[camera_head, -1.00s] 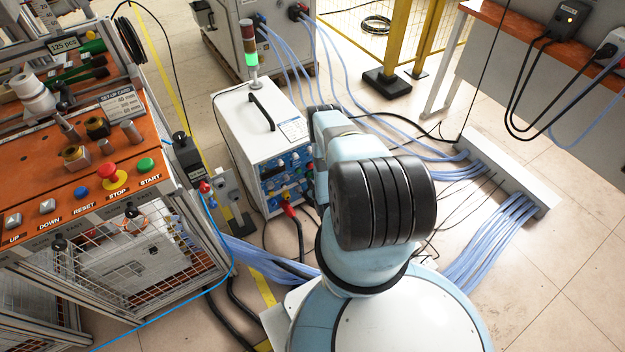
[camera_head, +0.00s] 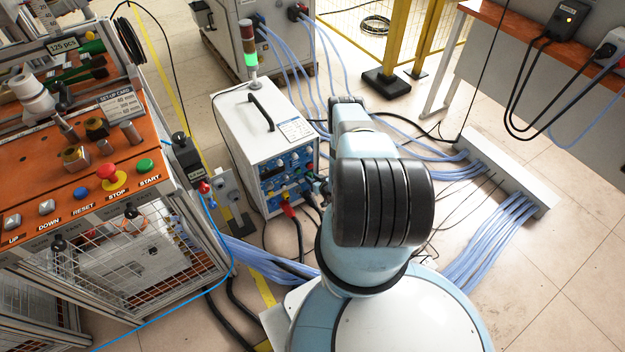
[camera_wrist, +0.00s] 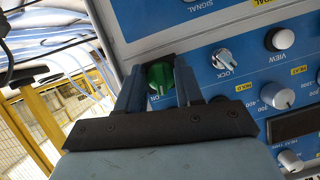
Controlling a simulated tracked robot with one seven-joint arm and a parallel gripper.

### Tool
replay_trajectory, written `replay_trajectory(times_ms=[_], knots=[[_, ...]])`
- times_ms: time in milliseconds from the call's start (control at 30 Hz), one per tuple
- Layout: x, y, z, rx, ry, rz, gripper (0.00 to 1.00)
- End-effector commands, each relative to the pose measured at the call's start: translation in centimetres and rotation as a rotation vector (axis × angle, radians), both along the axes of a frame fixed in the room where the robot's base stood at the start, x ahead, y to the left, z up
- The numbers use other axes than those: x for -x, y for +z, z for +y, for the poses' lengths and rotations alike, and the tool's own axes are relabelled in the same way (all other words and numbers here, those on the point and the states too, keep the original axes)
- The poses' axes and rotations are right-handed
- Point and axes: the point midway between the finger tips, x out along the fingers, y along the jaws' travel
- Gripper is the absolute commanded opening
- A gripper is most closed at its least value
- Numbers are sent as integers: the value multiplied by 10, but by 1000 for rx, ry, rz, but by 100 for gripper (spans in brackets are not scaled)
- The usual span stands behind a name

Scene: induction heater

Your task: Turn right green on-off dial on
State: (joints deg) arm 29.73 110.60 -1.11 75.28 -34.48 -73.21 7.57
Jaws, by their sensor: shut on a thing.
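The green on-off dial (camera_wrist: 160,76) shows in the wrist view on the blue front panel (camera_wrist: 215,40), near the panel's left edge, with "ON" lettering beside it. My gripper (camera_wrist: 160,84) is shut on the green dial, with one finger on each side of it. In the head view, the white heater box (camera_head: 262,140) with its blue control face (camera_head: 288,170) stands at the middle. My arm reaches to the right side of that face.
Near the dial are a white lock knob (camera_wrist: 222,59), a view knob (camera_wrist: 281,39) and a hold knob (camera_wrist: 277,95). Red-ended cables (camera_head: 290,208) hang from the heater's face. A machine with an orange top (camera_head: 60,190) stands left. Blue cables (camera_head: 490,240) cover the floor at right.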

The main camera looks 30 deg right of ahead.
Motion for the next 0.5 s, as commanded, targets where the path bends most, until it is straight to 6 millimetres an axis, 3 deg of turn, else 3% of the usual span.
replay_trajectory(times_ms=[500], knots=[[0, -1, -4, -441, -4, 16, 5]])
